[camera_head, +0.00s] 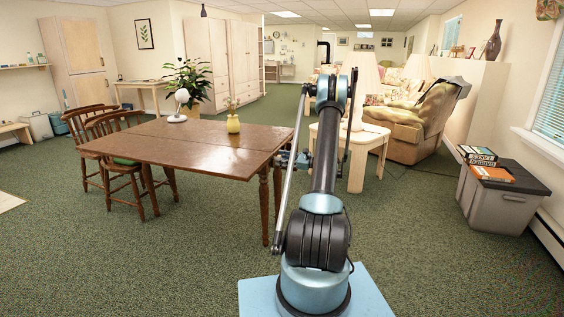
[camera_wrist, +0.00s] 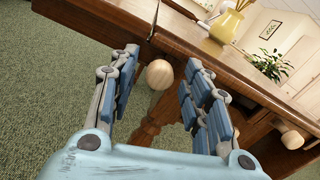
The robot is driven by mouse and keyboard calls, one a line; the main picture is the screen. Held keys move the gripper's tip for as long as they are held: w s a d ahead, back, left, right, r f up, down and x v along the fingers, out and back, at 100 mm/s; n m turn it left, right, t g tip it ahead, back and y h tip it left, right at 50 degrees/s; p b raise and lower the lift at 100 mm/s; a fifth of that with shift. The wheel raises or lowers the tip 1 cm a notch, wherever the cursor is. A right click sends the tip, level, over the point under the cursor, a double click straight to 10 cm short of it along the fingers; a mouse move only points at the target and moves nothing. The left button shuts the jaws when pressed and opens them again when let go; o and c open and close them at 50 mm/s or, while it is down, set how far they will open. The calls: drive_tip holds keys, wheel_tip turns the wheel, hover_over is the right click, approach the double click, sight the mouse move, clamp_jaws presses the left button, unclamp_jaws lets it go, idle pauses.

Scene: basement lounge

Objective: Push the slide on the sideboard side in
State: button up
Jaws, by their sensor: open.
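The wooden table (camera_head: 205,145) stands ahead of me, and my gripper (camera_head: 290,159) is at its right end, partly hidden by my arm. In the wrist view, a round pale wooden knob (camera_wrist: 159,75) sits below the table top's edge (camera_wrist: 185,48). My gripper (camera_wrist: 160,93) is open, with one finger on each side of that knob in the picture. I cannot tell whether it touches the knob. A second knob (camera_wrist: 292,139) shows at the lower right, apart from the fingers. How far either slide stands out cannot be told.
A yellow vase (camera_head: 233,122) stands on the table and a chair (camera_head: 118,160) at its left. A side table with a lamp (camera_head: 357,160) is behind my arm. A grey bin (camera_head: 500,197) with books is at the right. Green carpet lies open in front.

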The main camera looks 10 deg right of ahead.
drive_tip(key=shift+a, duration=0.1)
clamp_jaws()
drive_tip(key=w+d, duration=0.8)
drive_tip(key=w, duration=0.5)
drive_tip(key=shift+w, duration=0.25)
unclamp_jaws()
drive_tip(key=shift+a, duration=0.1)
drive_tip(key=v, duration=1.2)
drive_tip(key=shift+f, duration=0.1)
